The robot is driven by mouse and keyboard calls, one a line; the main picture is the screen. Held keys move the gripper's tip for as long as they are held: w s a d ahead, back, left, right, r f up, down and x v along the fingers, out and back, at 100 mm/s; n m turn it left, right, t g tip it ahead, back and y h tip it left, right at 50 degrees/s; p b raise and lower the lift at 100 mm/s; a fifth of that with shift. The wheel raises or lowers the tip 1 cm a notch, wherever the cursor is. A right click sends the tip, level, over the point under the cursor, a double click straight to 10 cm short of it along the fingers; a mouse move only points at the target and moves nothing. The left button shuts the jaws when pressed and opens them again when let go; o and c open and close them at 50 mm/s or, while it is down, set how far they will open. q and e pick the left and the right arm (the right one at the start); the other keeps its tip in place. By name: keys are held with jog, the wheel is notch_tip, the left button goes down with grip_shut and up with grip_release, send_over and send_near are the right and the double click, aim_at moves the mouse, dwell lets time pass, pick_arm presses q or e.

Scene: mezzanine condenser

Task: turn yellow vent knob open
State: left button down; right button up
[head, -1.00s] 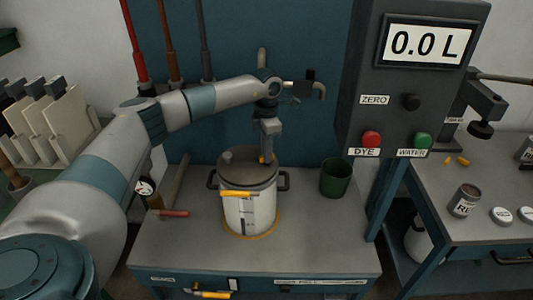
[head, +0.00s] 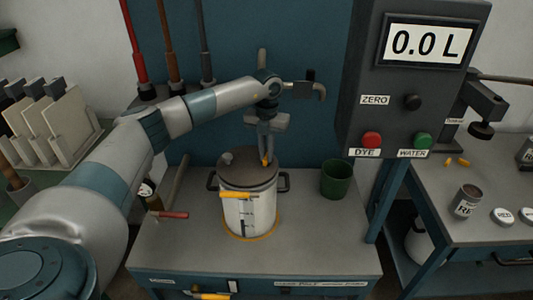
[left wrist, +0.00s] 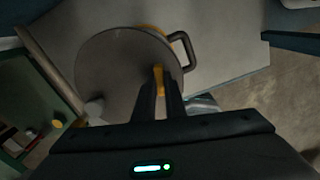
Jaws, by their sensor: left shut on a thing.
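A pale pot (head: 250,215) with a dark grey lid (head: 238,178) stands on the bench. The yellow vent knob (head: 265,161) sticks up from the right back part of the lid, small in the head view. My left gripper (head: 266,155) points straight down over the lid and is shut on the knob. In the left wrist view the yellow knob (left wrist: 158,76) shows between the two fingertips (left wrist: 159,80), over the lid (left wrist: 120,70). The fingers hide part of it. My right gripper is in neither view.
A dark green cup (head: 336,179) stands right of the pot. A red-handled tool (head: 172,214) lies at the left. The grey display box (head: 410,80) hangs at the right, reading 0.0 L. The bench front (head: 310,255) is clear.

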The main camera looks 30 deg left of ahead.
pick_arm(q)
jog(key=shift+r+n, duration=0.1)
jog(key=shift+n, duration=1)
jog(key=shift+w+n, duration=0.1)
jog(key=shift+n, duration=0.4)
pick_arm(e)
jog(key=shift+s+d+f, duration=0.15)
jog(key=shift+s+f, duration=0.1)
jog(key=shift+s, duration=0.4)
pick_arm(q)
jog(key=c, duration=1.8)
grip_release()
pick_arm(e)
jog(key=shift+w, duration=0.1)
